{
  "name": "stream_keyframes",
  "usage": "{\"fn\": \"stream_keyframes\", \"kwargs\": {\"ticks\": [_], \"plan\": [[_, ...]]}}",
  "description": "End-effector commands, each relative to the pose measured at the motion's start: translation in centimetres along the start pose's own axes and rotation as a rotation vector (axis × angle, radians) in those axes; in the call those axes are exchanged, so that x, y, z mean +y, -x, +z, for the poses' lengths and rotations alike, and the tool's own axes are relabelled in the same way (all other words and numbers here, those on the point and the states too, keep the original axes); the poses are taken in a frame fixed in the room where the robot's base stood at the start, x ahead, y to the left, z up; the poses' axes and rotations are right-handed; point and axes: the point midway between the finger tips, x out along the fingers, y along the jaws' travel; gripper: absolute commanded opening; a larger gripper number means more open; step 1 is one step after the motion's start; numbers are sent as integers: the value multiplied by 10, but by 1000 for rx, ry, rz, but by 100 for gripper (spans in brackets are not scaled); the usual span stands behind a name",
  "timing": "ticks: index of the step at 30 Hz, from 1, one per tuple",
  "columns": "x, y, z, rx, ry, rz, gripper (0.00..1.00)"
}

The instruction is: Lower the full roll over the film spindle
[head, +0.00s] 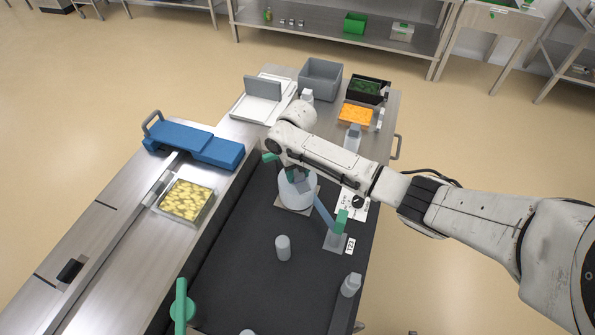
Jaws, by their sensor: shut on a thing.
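In the head view a wide white roll (298,194) is upright at the far end of the dark work surface, above or on a pale square plate (283,208); I cannot tell whether it touches the plate. My gripper (295,176) is at the top of the roll, shut on it, with my wrist partly covering the view. I cannot make out the film spindle; it may be hidden by the roll or my arm.
A grey cylinder (283,248) and a bottle (350,285) stand nearer on the dark surface. A slanted grey-blue bar (325,214) with a green end is close right of the roll. A tray of yellow food (187,200) lies left. Dark surface between them is clear.

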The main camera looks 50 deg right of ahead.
Motion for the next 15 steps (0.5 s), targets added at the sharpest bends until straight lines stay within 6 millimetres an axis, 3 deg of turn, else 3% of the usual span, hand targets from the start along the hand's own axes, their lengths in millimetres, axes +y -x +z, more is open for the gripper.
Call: {"fn": "stream_keyframes", "kwargs": {"ticks": [13, 14, 15], "plan": [[0, -2, 1, -2, 0, 0, 0], [0, -2, 1, -2, 0, 0, 44], [0, -2, 1, -2, 0, 0, 47]]}}
